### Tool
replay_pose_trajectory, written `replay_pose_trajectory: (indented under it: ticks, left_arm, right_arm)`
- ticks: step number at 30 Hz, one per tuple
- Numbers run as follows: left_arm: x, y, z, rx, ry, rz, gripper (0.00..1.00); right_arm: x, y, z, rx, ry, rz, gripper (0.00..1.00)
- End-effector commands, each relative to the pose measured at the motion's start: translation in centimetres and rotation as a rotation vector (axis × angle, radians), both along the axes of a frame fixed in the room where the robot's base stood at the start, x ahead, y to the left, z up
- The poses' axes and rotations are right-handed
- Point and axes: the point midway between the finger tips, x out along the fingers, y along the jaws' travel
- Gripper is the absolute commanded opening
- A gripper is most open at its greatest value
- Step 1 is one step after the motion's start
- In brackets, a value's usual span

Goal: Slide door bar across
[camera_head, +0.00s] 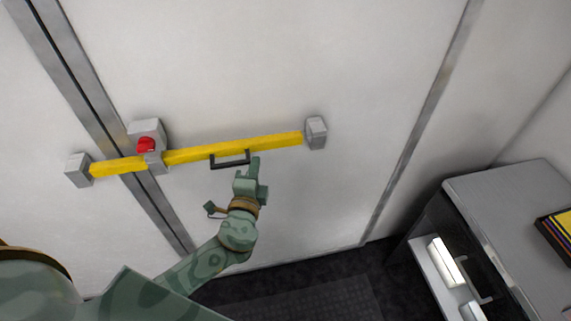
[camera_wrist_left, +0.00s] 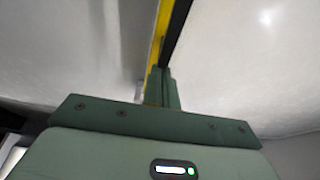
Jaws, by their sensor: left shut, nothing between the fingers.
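The yellow door bar (camera_head: 235,148) runs across the pale door. It passes through a grey bracket with a red knob (camera_head: 146,145) near the door seam. A black handle (camera_head: 230,160) hangs from the bar's lower edge. My left gripper (camera_head: 254,163) is shut and empty, just below the bar and beside the handle's right end; I cannot tell whether it touches. In the left wrist view the shut fingers (camera_wrist_left: 161,88) point along the yellow bar (camera_wrist_left: 158,50) and the dark handle (camera_wrist_left: 177,30). My right gripper is not in view.
Grey end blocks stand at the bar's left (camera_head: 78,170) and right (camera_head: 316,132) ends. A grey cabinet (camera_head: 510,190) with an open front stands at the lower right. A dark floor mat (camera_head: 310,302) lies below the door.

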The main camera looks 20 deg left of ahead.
Motion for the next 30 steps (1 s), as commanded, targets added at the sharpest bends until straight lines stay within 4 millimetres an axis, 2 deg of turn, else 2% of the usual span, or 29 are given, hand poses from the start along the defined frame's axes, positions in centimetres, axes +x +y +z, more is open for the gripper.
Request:
replay_pose_trajectory:
  ticks: [3,10,24,30]
  left_arm:
    - [-1.5,2.3,-0.3,0.004,0.002,0.003,0.0]
    - [-3.2,4.8,-0.2,0.002,0.001,0.003,0.0]
    - [-3.6,5.5,0.0,0.002,0.0,0.006,0.0]
    - [-3.1,5.6,-0.1,0.002,0.0,0.006,0.0]
  right_arm:
    - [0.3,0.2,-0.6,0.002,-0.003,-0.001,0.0]
    - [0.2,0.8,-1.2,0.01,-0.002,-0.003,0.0]
    - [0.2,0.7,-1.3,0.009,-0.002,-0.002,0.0]
    - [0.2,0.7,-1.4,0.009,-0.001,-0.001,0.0]
